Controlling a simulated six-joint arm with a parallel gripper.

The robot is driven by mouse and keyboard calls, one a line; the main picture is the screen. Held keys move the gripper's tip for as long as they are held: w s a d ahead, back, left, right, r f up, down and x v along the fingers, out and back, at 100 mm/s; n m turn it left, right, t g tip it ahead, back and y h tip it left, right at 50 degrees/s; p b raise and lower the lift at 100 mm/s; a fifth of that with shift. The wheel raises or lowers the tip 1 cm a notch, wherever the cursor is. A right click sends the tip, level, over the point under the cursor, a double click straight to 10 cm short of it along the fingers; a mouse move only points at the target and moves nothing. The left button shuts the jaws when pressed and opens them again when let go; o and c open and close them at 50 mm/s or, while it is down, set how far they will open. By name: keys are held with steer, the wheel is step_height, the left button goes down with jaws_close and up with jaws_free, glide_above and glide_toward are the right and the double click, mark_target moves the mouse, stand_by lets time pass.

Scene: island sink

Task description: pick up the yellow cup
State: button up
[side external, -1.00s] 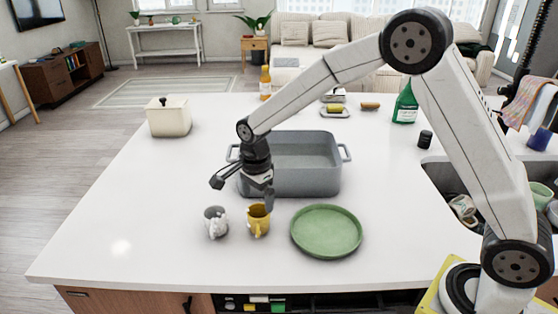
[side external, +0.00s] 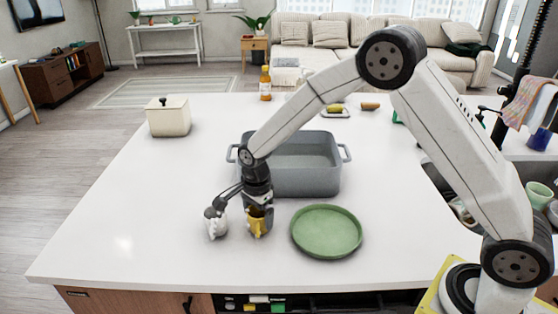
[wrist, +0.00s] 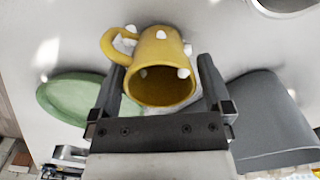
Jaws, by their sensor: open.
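The yellow cup (side external: 257,224) stands on the white counter, with small white bumps on its side. In the wrist view the yellow cup (wrist: 158,68) shows its open mouth and its handle at upper left. My gripper (side external: 256,215) is lowered over the cup, pointing down. In the wrist view my gripper (wrist: 160,88) is open, one finger at each side of the cup's rim, with the cup between them. Whether the fingers touch the cup I cannot tell.
A green plate (side external: 326,232) lies to the right. A grey basin (side external: 310,178) stands behind. A cream lidded canister (side external: 168,117) is at the back left. The front left counter is clear.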

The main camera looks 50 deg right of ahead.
stand_by(0.3)
steer(key=c, duration=1)
steer(key=shift+r, duration=0.2)
steer(key=shift+c, duration=0.2)
steer(key=shift+r, duration=0.5)
step_height(320, 180, up, 2)
steer(key=s+d+r, duration=0.1)
steer(key=s+r, duration=0.8)
steer(key=s, duration=0.5)
steer(key=shift+d+r, duration=0.3)
steer(key=shift+r, duration=0.05)
